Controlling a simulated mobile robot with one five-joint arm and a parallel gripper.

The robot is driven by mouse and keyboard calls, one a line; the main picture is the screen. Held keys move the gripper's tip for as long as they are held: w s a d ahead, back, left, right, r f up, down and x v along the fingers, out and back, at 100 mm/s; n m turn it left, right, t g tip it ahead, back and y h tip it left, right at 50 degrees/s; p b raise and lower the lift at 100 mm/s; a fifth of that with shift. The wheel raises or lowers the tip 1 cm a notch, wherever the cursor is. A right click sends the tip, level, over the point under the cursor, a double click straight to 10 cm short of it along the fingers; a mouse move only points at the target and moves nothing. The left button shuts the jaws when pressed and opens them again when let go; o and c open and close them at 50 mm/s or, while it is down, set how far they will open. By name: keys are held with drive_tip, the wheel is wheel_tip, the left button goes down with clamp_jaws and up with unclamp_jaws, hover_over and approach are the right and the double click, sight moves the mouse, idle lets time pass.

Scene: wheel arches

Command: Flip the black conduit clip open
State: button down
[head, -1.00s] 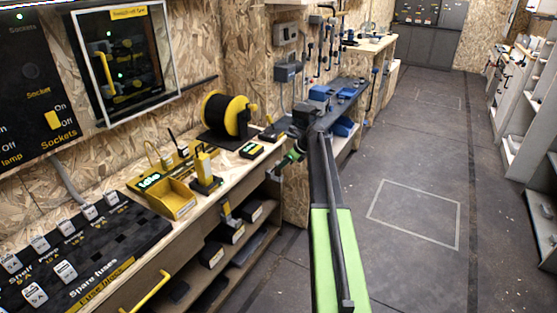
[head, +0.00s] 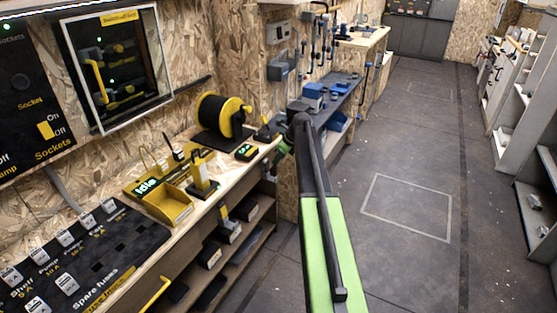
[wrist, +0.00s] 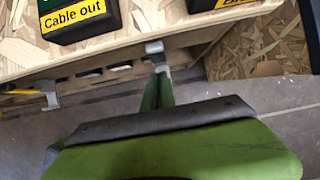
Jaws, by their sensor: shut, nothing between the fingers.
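I cannot make out the black conduit clip for certain in either view. My gripper (head: 283,148) is small and partly hidden behind my dark arm link in the head view, by the right end of the workbench (head: 236,172). In the wrist view its green fingers (wrist: 158,92) are together with nothing between them. They point toward the bench's front edge, near a small grey bracket (wrist: 155,47). I cannot tell whether they touch it. A black box labelled "Cable out" (wrist: 78,20) sits on the bench above and left of the fingers.
The bench also holds a yellow cable reel (head: 222,115), a yellow tray (head: 168,205) and a black fuse panel (head: 85,250). Shelves with black boxes (head: 210,257) lie below. Grey shelving (head: 520,150) stands at the right. The floor (head: 410,205) between is clear.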

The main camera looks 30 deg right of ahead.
drive_tip(key=shift+s, duration=0.1)
wheel_tip(320, 180, up, 9)
drive_tip(key=p, duration=0.9)
drive_tip(key=shift+r, duration=0.2)
